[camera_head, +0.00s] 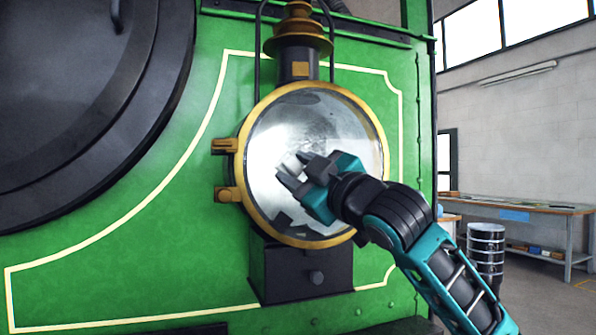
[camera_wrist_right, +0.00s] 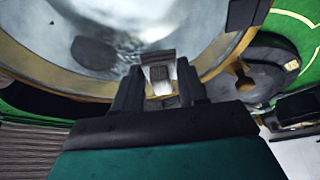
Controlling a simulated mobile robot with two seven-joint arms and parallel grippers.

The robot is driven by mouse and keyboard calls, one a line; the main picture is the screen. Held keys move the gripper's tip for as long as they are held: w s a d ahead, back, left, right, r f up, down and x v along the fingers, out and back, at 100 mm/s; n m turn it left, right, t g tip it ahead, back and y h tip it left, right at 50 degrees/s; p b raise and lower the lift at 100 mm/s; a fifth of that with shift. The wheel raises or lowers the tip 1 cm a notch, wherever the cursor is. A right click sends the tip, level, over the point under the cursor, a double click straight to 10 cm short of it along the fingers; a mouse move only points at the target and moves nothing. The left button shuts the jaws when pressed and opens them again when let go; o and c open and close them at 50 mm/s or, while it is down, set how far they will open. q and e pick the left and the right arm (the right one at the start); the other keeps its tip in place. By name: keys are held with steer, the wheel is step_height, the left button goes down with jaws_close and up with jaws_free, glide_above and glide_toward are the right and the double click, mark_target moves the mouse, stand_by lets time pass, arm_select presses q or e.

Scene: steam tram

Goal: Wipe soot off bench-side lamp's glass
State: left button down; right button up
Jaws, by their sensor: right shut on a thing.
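The lamp (camera_head: 258,109) has a round brass rim, a black body and a brass chimney, and is mounted on the green tram front. Its glass (camera_head: 350,121) is silvery, with a cloudy, speckled grey patch around the middle and upper part. My right gripper (camera_head: 294,168) is in front of the lower-middle glass, its fingers pointing left. In the right wrist view its dark fingers are shut on a small grey-white pad (camera_wrist_right: 159,76), which is close against the glass (camera_wrist_right: 120,20). Whether it touches cannot be told. My left gripper is not in view.
Brass hinges (camera_head: 226,146) stick out at the lamp's left side. A large dark round door (camera_head: 150,120) fills the upper left. A workbench (camera_head: 525,207) and a dark drum (camera_head: 485,250) stand at the right, with open floor in front.

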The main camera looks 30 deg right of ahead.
steer(key=shift+s+d+b, duration=0.9)
steer(key=shift+d+b, duration=0.35)
steer(key=shift+d, duration=2.7)
steer(key=shift+w+a+r+p, duration=0.15)
steer(key=shift+a+r+p, duration=0.15)
steer(key=shift+a+p, duration=0.45)
steer(key=shift+w+a+r+p, duration=0.15)
steer(key=shift+a+r+p, duration=0.1)
steer(key=shift+a+p, duration=0.5)
steer(key=shift+w+a+r+p, duration=0.15)
steer(key=shift+a+r+p, duration=0.15)
steer(key=shift+a+p, duration=0.45)
